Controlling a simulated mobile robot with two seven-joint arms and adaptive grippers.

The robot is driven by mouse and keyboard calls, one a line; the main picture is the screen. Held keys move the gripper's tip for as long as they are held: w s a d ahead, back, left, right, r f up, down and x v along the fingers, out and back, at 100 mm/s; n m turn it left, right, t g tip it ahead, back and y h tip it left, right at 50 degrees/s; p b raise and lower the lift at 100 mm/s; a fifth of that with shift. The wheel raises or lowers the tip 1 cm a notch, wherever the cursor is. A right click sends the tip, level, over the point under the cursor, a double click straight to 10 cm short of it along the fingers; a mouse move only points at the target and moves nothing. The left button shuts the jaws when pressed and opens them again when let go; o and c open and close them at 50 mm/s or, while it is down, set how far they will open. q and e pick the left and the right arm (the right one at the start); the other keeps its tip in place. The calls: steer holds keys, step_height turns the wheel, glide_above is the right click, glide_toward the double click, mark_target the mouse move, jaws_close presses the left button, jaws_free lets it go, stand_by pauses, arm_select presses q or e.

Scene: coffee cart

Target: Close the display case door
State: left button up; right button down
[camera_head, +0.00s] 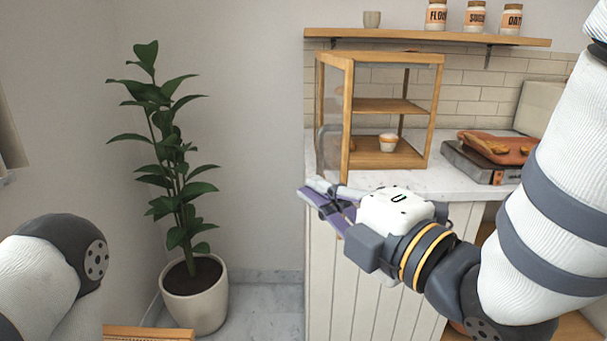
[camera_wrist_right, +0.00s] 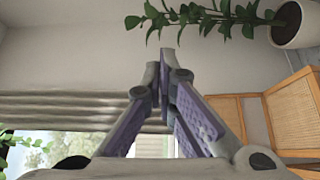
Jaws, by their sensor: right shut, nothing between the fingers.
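The display case (camera_head: 394,105) is a wooden-framed box with clear panes and a middle shelf, standing on the counter. A narrow glazed panel, which looks like its door (camera_head: 347,115), shows at its left side with a wooden upright. I cannot tell how far this panel stands from the case. My right gripper (camera_head: 322,196) is just below and in front of that upright, at the counter's left edge, pointing left. Its purple-padded fingers are shut and empty; they meet in the right wrist view (camera_wrist_right: 167,62). Contact with the case is unclear. My left gripper is out of view.
A cup with a baked item (camera_head: 388,143) sits inside the case. A grill with a brown tray (camera_head: 495,147) stands on the counter (camera_head: 440,181) to the right. A shelf (camera_head: 430,38) with jars hangs above. A potted plant (camera_head: 195,300) stands on the floor left.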

mark_target(320, 134)
steer(key=w+a, duration=0.1)
steer(key=w, duration=0.8)
steer(key=shift+w+a+f, duration=0.15)
